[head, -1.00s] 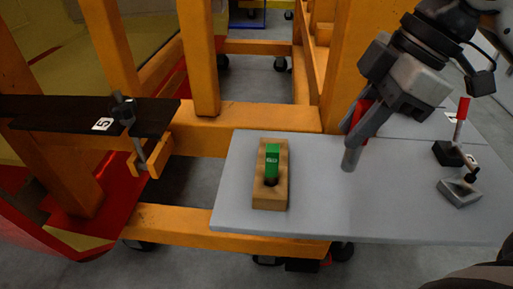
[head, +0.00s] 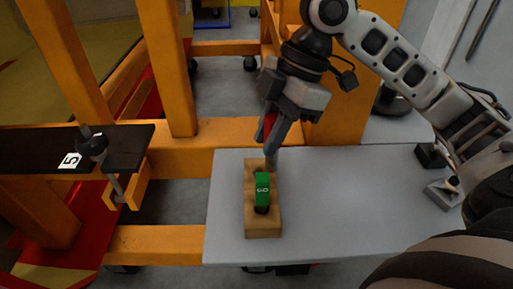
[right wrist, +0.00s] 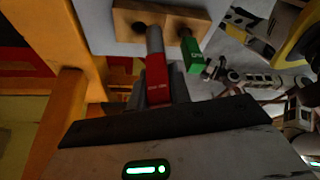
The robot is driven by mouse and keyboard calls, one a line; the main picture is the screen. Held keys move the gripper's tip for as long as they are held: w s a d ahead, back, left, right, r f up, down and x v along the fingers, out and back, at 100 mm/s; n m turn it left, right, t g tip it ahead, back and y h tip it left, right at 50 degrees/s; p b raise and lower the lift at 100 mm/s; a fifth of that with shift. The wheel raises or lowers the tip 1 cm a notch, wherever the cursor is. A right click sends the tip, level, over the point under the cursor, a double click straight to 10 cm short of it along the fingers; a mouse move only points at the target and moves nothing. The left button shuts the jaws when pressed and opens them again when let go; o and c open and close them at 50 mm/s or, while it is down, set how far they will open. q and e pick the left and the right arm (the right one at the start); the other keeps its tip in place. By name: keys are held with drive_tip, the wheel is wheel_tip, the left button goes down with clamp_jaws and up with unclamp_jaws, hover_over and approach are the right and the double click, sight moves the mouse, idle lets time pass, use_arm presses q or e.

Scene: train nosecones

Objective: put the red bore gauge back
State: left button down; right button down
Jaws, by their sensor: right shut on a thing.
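My right gripper (head: 272,135) is shut on the red bore gauge (head: 268,122), which also shows in the right wrist view (right wrist: 157,85). The gauge's grey cylindrical end points down over the far end of the wooden block (head: 263,228). The green gauge (head: 262,188) stands in the block's near part. In the right wrist view, a dark hole shows in the block (right wrist: 123,18) just beside the grey end; I cannot tell whether the end touches the block. My left gripper is not in view.
The block rests on a light grey table (head: 340,210), with clear surface to its right. A black block (head: 428,155) and a grey block (head: 440,192) are partly hidden by my right arm. Orange frame beams (head: 175,70) and a clamp (head: 92,148) on a black plate stand left.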

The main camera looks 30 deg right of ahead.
drive_tip(key=shift+w+a+f, duration=0.1)
drive_tip(key=shift+w+f, duration=0.35)
drive_tip(key=shift+f, duration=0.6)
drive_tip(key=shift+w+a+f, duration=0.15)
drive_tip(key=shift+w+f, duration=0.3)
drive_tip(key=shift+f, duration=0.6)
drive_tip(key=shift+w+a+f, duration=0.1)
drive_tip(key=shift+w+f, duration=0.35)
drive_tip(key=shift+f, duration=0.6)
drive_tip(key=shift+f, duration=0.1)
drive_tip(key=c, duration=1.3)
unclamp_jaws()
drive_tip(key=p+v, duration=0.1)
drive_tip(key=v, duration=1.1)
drive_tip(key=shift+a, duration=0.1)
